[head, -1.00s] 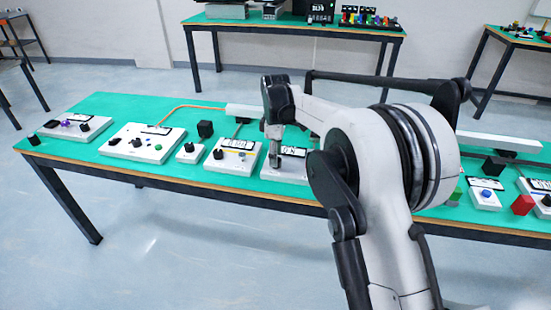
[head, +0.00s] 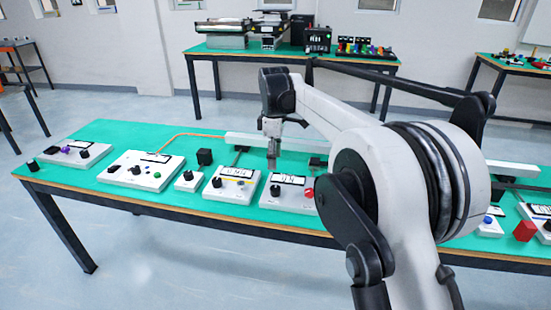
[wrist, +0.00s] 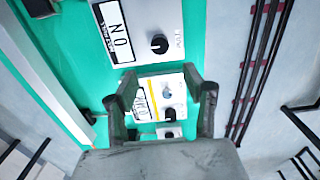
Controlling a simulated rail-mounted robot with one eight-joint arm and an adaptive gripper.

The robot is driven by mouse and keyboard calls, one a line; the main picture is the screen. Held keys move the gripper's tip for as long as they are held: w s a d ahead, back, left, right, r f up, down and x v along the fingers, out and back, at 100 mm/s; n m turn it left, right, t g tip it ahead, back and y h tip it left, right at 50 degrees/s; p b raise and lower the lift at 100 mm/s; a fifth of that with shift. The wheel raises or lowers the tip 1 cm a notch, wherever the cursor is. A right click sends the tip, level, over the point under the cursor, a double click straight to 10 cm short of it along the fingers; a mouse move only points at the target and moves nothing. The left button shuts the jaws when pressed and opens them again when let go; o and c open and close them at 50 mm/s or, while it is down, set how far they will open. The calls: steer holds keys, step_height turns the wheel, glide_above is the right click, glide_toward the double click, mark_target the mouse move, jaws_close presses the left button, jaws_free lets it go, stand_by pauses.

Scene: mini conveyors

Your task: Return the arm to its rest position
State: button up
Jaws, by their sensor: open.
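My gripper (head: 273,155) hangs above the green table (head: 95,180), over the back part of a white control box (head: 290,204) with a black knob and a display. In the wrist view my gripper (wrist: 160,106) has its two fingers spread apart with nothing between them. That view also shows a control box with a display reading "ON" (wrist: 142,52) and a black knob. Another white box (wrist: 163,97) shows beyond the fingertips, below them and apart. My arm covers the right middle of the table in the head view.
Several white control boxes line the table, including one with a green button (head: 140,176). A black cube (head: 205,157) and a white conveyor bar (head: 265,141) stand behind them. A red block (head: 525,231) is at the right. A second table (head: 300,53) with equipment stands at the back.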

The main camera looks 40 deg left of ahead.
steer(key=w+d+r+m+t+y, duration=0.1)
steer(key=w+d+r+m, duration=0.2)
steer(key=d+r, duration=0.5)
steer(key=w+d+r+m, duration=0.2)
steer(key=d+r+m, duration=0.1)
steer(key=d, duration=0.9)
steer(key=s+d+r+m+t, duration=0.1)
steer(key=s+d+r+m, duration=0.15)
steer(key=d, duration=0.65)
steer(key=s+d+r+m+t, duration=0.1)
steer(key=d+r+m, duration=0.2)
steer(key=d, duration=0.7)
steer(key=s+d+m+t+p, duration=0.1)
steer(key=s+d+m, duration=0.2)
steer(key=s+d, duration=0.35)
steer(key=s+d+m+t, duration=0.1)
steer(key=s+d+m, duration=0.15)
steer(key=d, duration=0.65)
steer(key=s+d+f+m+t+h, duration=0.1)
steer(key=s+d+f+m+t, duration=0.1)
steer(key=s+d+f+m, duration=0.4)
steer(key=s+d+f, duration=0.3)
steer(key=s+d, duration=0.3)
steer(key=s, duration=0.1)
steer(key=shift+s+f, duration=0.15)
steer(key=shift+s, duration=0.15)
steer(key=shift+a, duration=0.1)
